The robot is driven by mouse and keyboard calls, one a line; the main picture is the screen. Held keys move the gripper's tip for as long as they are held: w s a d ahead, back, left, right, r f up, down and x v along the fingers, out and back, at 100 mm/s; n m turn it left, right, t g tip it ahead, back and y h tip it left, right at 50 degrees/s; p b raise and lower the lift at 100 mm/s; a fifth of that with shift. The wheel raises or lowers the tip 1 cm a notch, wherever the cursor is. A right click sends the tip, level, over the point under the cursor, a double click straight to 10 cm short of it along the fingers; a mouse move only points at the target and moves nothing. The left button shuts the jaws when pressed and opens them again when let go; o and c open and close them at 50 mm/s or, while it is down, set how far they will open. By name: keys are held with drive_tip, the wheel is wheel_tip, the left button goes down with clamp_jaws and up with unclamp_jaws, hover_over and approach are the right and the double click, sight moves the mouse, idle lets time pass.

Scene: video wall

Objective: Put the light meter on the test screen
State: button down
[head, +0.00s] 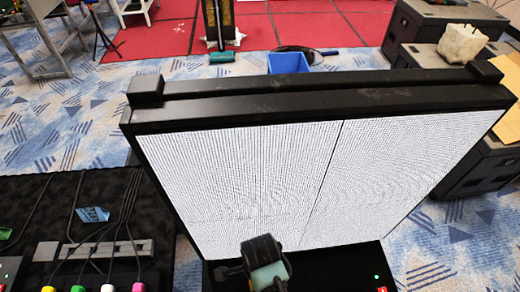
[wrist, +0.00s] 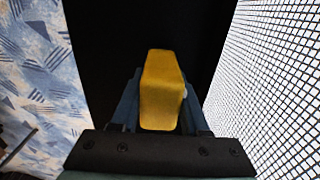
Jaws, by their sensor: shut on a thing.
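A yellow object (wrist: 162,95), which I take to be the light meter, sits between the two fingers of my gripper (wrist: 161,100) in the wrist view. My gripper is shut on it. In the wrist view, the screen (wrist: 268,85) runs along the right, apart from the meter. I cannot tell the gap between meter and screen in depth.
A black base (head: 345,265) with a green light lies below the screen. A dark table (head: 30,215) with cables, a power strip (head: 105,250) and coloured plugs is at left. A blue bin (head: 288,62) and dark cases (head: 430,20) stand behind the screen.

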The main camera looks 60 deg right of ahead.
drive_tip(key=shift+f, duration=0.6)
drive_tip(key=shift+f, duration=0.15)
drive_tip(key=shift+c, duration=2)
unclamp_jaws()
wheel_tip(320, 180, up, 12)
drive_tip(key=shift+d+f+b, duration=0.1)
drive_tip(key=shift+f+b, duration=0.15)
drive_tip(key=shift+b, duration=0.45)
drive_tip(key=shift+r, duration=0.4)
